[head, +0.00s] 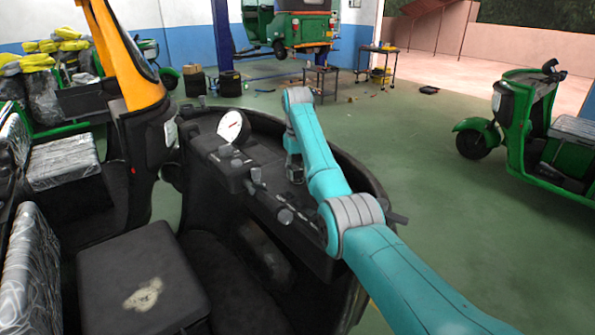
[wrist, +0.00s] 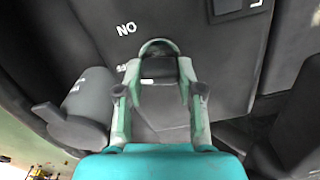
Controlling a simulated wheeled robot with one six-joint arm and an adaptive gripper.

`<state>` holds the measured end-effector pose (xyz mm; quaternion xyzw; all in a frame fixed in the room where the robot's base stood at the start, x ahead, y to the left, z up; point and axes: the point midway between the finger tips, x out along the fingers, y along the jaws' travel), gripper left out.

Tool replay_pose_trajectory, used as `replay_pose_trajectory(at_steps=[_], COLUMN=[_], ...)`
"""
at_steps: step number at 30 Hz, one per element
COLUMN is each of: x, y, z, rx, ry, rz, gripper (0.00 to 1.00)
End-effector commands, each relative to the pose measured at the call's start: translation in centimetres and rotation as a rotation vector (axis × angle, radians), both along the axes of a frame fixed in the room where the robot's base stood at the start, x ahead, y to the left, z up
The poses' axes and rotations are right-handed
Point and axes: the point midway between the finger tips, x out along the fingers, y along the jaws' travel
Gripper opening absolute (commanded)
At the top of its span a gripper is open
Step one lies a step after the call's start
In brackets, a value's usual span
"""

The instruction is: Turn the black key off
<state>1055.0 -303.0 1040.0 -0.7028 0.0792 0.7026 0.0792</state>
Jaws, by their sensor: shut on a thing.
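The black key (wrist: 160,68) shows in the wrist view as a dark piece between my fingers, against a dark panel. My gripper (wrist: 160,80) has one finger on either side of it and is shut on it. The key's turn angle is hard to read. In the head view my gripper (head: 293,170) is at the rickshaw's black dashboard (head: 270,205), and the key is hidden there.
White letters reading "NO" (wrist: 126,28) are on the panel near my fingers. A round white gauge (head: 233,126) stands on the dashboard. Another green rickshaw (head: 525,125) is at right, with open floor between.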

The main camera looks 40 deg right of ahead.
Motion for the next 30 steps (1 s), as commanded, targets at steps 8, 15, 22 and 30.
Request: replay_pose_trajectory(at_steps=[8, 15, 22, 30], x=[-0.02, -0.02, -0.02, -0.02], y=[0.1, 0.13, 0.14, 0.14], z=[-0.07, -0.08, -0.08, -0.09], rx=[0.0, 0.0, 0.0, 0.0], ry=[0.001, 0.002, 0.002, 0.002], rz=[0.174, 0.251, 0.274, 0.275], gripper=[0.03, 0.03, 0.03, 0.03])
